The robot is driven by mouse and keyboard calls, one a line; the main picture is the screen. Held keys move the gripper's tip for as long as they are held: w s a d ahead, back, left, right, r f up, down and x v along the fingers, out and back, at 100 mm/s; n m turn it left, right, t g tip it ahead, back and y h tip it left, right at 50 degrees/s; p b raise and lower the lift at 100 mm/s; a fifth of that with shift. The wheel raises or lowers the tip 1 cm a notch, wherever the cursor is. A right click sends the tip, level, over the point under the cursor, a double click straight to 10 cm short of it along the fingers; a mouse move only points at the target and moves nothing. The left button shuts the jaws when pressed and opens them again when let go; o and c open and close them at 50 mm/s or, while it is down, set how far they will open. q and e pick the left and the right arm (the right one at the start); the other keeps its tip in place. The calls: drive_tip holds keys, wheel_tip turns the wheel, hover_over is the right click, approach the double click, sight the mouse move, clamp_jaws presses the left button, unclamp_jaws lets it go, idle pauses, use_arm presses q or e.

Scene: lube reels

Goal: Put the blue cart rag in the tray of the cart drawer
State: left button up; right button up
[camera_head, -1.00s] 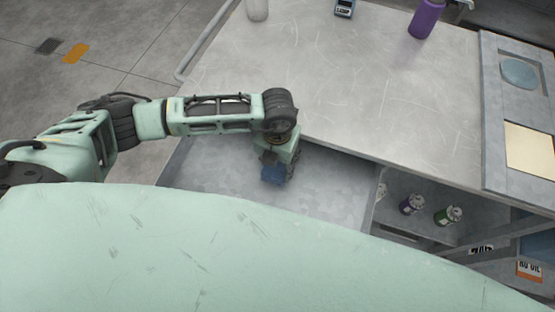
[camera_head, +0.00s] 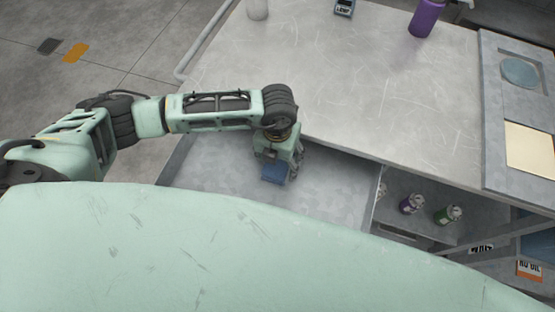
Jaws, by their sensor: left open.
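The blue rag (camera_head: 273,174) is at the tip of my left gripper (camera_head: 280,163), partly hidden by it. It appears to lie in the grey tray of the open cart drawer (camera_head: 215,175). My left gripper reaches down into the drawer over the rag and is open; whether a finger still touches the rag I cannot tell. The cart (camera_head: 385,85) has a scratched grey top that overhangs the back of the drawer. My right gripper is not in view.
A purple bottle (camera_head: 426,18), a pale container (camera_head: 257,9) and a small labelled box (camera_head: 344,7) stand on the cart top. The drawer's left part is clear.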

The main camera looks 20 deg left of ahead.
sight(278, 163)
use_arm(q)
wheel_tip(278, 163, up, 11)
drive_tip(key=b, duration=0.1)
idle(0.7)
